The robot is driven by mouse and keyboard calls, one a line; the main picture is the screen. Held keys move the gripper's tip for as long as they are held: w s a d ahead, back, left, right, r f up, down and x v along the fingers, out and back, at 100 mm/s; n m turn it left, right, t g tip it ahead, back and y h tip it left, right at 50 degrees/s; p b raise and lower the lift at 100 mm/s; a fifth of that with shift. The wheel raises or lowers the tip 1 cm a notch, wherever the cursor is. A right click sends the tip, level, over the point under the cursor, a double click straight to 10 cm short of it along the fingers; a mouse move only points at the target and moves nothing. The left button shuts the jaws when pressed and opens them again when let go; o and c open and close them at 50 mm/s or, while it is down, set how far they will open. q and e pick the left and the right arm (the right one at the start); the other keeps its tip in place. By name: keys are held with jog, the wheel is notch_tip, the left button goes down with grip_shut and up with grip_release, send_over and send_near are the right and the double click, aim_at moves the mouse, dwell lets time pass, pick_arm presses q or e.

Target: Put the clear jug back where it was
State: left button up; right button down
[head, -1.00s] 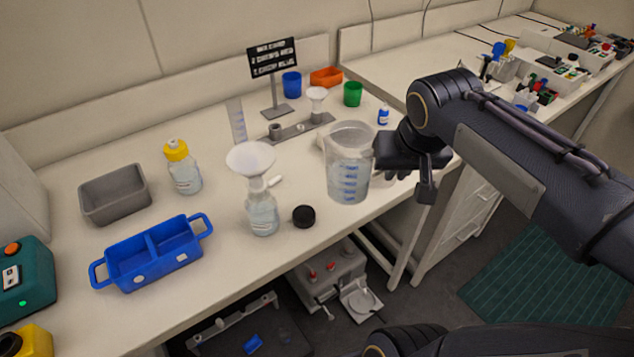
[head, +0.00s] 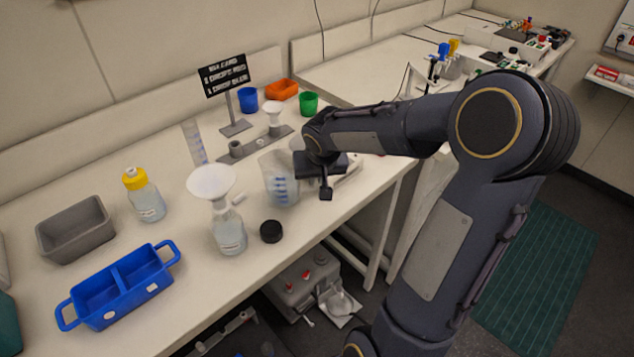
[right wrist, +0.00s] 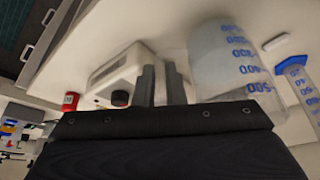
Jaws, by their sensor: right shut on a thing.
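The clear jug (head: 279,182) with blue graduation marks is upright over the bench, behind the black cap (head: 271,231). It also shows large in the right wrist view (right wrist: 222,65). My right gripper (head: 303,168) is at the jug's right side and shut on it. The gripper's fingers (right wrist: 165,85) show beside the jug's wall in the right wrist view; the exact grip is hidden in the head view. I cannot tell whether the jug's base touches the bench. My left gripper is not in view.
A bottle with a white funnel (head: 228,235) stands left of the jug. A graduated cylinder (head: 195,143) and a grey stand with a small funnel (head: 273,115) are behind. A white device (right wrist: 120,72) is beside the fingers. The blue caddy (head: 120,287) lies front left.

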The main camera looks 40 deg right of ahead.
jog(key=shift+f, duration=0.95)
jog(key=shift+f, duration=0.1)
jog(key=shift+f+b, duration=0.15)
jog(key=shift+b, duration=0.15)
jog(key=c, duration=1.5)
grip_release()
jog(key=shift+s+r+p, duration=0.1)
jog(key=shift+r+p, duration=0.25)
jog(key=shift+r, duration=0.15)
jog(key=v, duration=1.1)
jog(key=s+a+f+n+y, duration=0.2)
jog(key=s+a+y, duration=0.1)
jog(key=s+a, duration=0.4)
jog(key=s+a+f+n+t+y, duration=0.1)
jog(key=s+a+f+n+y, duration=0.1)
jog(key=s+a, duration=0.6)
jog(key=shift+s+y, duration=0.4)
jog(key=shift+s, duration=0.5)
